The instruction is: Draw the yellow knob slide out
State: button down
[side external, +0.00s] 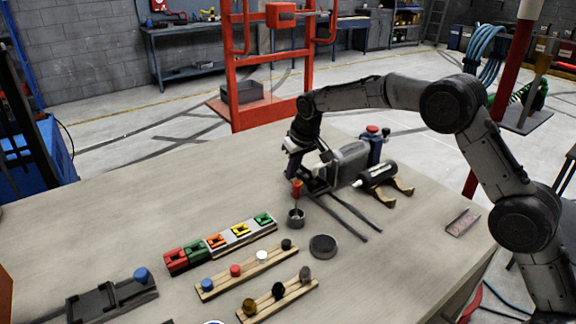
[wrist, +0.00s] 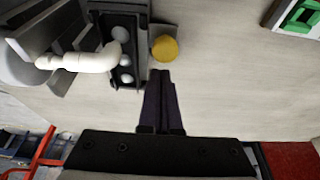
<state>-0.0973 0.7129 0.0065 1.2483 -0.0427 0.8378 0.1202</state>
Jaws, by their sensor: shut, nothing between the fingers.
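The yellow knob (wrist: 164,48) is a round disc in the wrist view. It sits beside a dark open-topped housing (wrist: 143,70) that holds several pale balls, on a small plate at the housing's right side. My gripper (wrist: 160,74) is shut and empty, its fingertips just below the knob in the picture. Whether they touch it I cannot tell. In the side view my gripper (side external: 291,176) points down at the left end of the grey machine (side external: 350,158). The knob cannot be made out there.
A white bent pipe (wrist: 85,62) crosses the housing. In the side view, a small cup (side external: 296,218) with a red-handled tool stands in front of my gripper. Two dark rods (side external: 345,215), a round dish (side external: 323,246) and racks of coloured pieces lie nearer.

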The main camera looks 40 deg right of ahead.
jog(key=shift+s, duration=0.4)
jog(key=s, duration=1.7)
jog(key=shift+s, duration=0.4)
jog(key=shift+s+f, duration=0.1)
jog(key=shift+s, duration=0.25)
jog(key=shift+f, duration=0.1)
